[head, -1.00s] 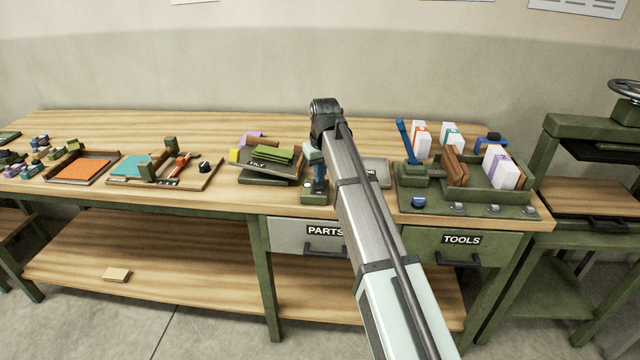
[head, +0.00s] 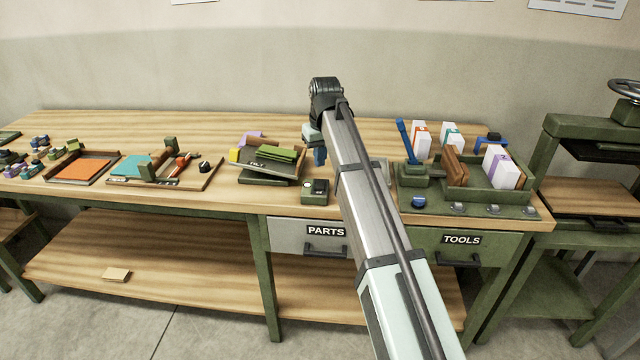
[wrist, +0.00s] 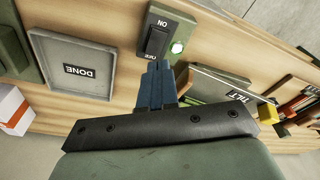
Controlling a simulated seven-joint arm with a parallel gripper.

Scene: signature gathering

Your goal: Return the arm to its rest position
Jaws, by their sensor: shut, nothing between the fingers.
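My gripper (head: 319,157) is in the head view above the bench, near the back of the switch box, partly hidden by my arm. Its blue fingers (wrist: 158,84) are shut together and empty in the wrist view. The switch box (head: 315,191) stands on the bench below, clear of the fingers in the head view.
The green TILT stand (head: 263,179) with green sheets is left of the switch box. A grey DONE tray (wrist: 98,50) is on its other side, mostly behind my arm in the head view. A green organizer (head: 465,196) with cards stands at right. Air above the bench is open.

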